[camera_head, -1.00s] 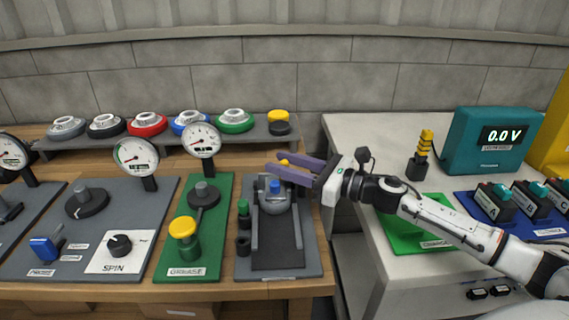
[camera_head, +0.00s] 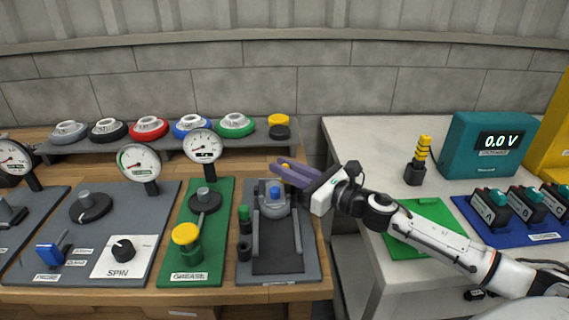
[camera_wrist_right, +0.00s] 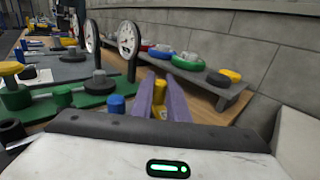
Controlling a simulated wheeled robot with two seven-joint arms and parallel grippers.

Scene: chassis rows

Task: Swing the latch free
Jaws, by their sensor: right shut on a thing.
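My right gripper (camera_head: 283,168) has purple fingers and is over the back right of a dark grey station board (camera_head: 307,262). It is shut on a small yellow piece (camera_wrist_right: 160,103), which shows between the fingers in the right wrist view. This may be the latch's handle; its lower part is hidden behind the fingers. On the board, a grey rounded block with a blue knob (camera_head: 275,190) sits between two upright grey rails, just in front of the fingers. The blue knob also shows in the right wrist view (camera_wrist_right: 116,104). My left gripper is not in view.
A green grease board (camera_head: 213,255) with a yellow knob (camera_head: 186,234) stands to the left. A shelf with coloured round parts (camera_head: 235,126) runs along the back. A gap separates this bench from the white table (camera_head: 360,135) on the right.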

